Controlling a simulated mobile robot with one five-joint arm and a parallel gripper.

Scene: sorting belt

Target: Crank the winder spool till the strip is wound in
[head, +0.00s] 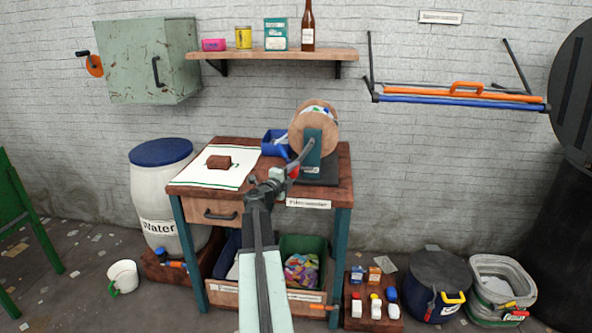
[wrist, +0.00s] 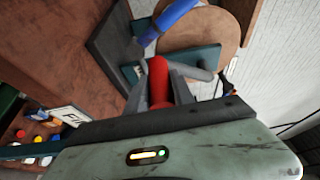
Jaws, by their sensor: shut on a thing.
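The winder spool (head: 303,132) has round wooden flanges and stands on a teal bracket with a dark base (head: 318,177) at the right of the wooden table. Its wooden flange (wrist: 205,35) also shows in the wrist view. A grey crank arm (head: 307,148) runs down from the spool to a red handle (wrist: 158,80). My gripper (wrist: 165,88) is shut on the red handle; in the head view my gripper (head: 282,180) is at the table's front right. How much strip is wound is hard to tell.
A blue bin (head: 272,147) stands left of the spool. A white cloth (head: 215,180) with a brown block (head: 219,162) lies on the table's left. A shelf (head: 270,55) hangs above. Tubs and bottles stand on the floor at the right.

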